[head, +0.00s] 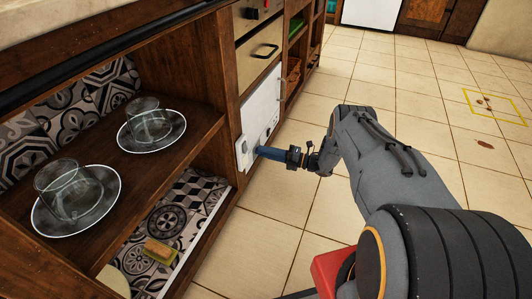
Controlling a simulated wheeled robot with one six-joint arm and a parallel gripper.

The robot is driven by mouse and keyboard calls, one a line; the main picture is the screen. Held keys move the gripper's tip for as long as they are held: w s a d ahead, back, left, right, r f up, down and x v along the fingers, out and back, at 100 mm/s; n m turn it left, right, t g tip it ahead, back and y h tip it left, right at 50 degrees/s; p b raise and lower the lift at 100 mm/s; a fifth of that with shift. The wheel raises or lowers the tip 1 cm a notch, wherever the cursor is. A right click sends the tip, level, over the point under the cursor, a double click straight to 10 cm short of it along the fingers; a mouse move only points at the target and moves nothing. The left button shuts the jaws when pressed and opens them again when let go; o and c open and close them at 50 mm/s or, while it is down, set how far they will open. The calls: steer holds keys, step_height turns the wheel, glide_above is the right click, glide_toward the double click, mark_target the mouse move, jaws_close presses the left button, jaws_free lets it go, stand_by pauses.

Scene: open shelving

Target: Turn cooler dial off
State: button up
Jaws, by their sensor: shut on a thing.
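The cooler (262,108) is a white-fronted unit set into the wooden shelving, with a small control panel low on its front. My gripper (258,151) reaches in from the right and its blue fingers meet the panel's lower left part. The gripper is shut on the dial, which the fingers hide. The dial's setting cannot be read from here. Small dark marks show on the white front to the right of the fingertips.
Open shelves at left hold two plates (170,137) (108,203) with glasses (148,118) (68,187) on them. A yellow sponge (160,252) lies on the lower shelf. A drawer front (257,52) is above the cooler. The tiled floor (270,235) is mostly clear.

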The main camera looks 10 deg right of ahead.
steer(key=shift+f, duration=0.1)
steer(key=o, duration=1)
steer(key=p+v, duration=0.1)
steer(key=v, duration=0.6)
steer(key=shift+s+d, duration=0.25)
steer(key=shift+d, duration=0.05)
steer(key=shift+s, duration=0.1)
